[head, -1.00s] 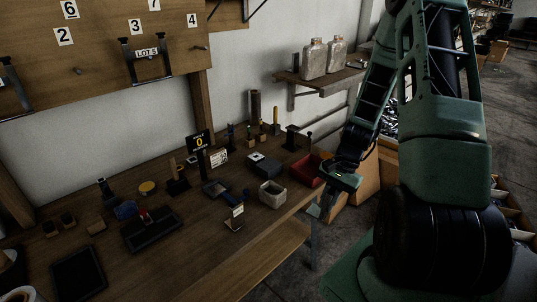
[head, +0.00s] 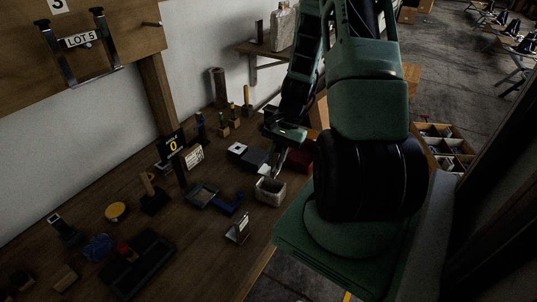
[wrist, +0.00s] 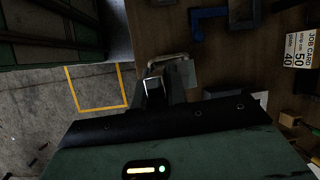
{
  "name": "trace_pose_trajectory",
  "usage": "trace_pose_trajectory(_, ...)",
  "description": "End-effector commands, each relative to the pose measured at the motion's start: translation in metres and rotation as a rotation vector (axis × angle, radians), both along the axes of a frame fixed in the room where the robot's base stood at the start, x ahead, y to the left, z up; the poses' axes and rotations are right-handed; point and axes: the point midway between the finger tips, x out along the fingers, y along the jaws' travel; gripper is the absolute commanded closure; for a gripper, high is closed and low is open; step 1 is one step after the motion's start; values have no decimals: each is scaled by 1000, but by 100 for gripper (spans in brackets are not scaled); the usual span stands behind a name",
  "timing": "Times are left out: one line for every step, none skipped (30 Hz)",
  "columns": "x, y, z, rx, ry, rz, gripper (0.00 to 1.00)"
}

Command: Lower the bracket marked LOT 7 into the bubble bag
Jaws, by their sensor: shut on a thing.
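My gripper (head: 280,153) is over the front edge of the workbench, pointing down. In the wrist view its jaws (wrist: 155,92) are shut on a pale-edged metal bracket (wrist: 153,86), mostly hidden; I cannot read a LOT 7 mark on it. A pale, open-topped bag (head: 270,190), which looks like the bubble bag, stands on the bench just below the gripper. Its pale rim shows beyond the jaws in the wrist view (wrist: 179,71). The held bracket appears above the bag, but I cannot tell the exact gap.
A blue tool (head: 229,207) and grey tray (head: 201,192) lie left of the bag. A small stand with a card (head: 238,229) is near the front edge. A red bin (head: 304,150) is behind the gripper. A LOT 5 bracket (head: 80,40) hangs on the board.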

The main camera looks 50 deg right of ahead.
Motion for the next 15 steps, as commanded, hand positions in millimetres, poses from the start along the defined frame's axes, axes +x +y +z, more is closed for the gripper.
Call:
trace_pose_trajectory(0, 0, -2, 0, 0, 0, 100)
trace_pose_trajectory(0, 0, -3, 0, 0, 0, 100)
trace_pose_trajectory(0, 0, -4, 0, 0, 0, 100)
trace_pose_trajectory(0, 0, -5, 0, 0, 0, 100)
trace_pose_trajectory(0, 0, -7, 0, 0, 0, 100)
trace_pose_trajectory(0, 0, -9, 0, 0, 0, 100)
trace_pose_trajectory(0, 0, -11, 1, 0, 0, 100)
trace_pose_trajectory(0, 0, -12, 1, 0, 0, 100)
trace_pose_trajectory(0, 0, -15, 0, 0, 0, 100)
trace_pose_trajectory(0, 0, -17, 0, 0, 0, 100)
trace_pose_trajectory(0, 0, -19, 1, 0, 0, 100)
trace_pose_trajectory(0, 0, -22, 0, 0, 0, 100)
trace_pose_trajectory(0, 0, -24, 0, 0, 0, 100)
trace_pose_trajectory(0, 0, -26, 0, 0, 0, 100)
trace_pose_trajectory(0, 0, -28, 0, 0, 0, 100)
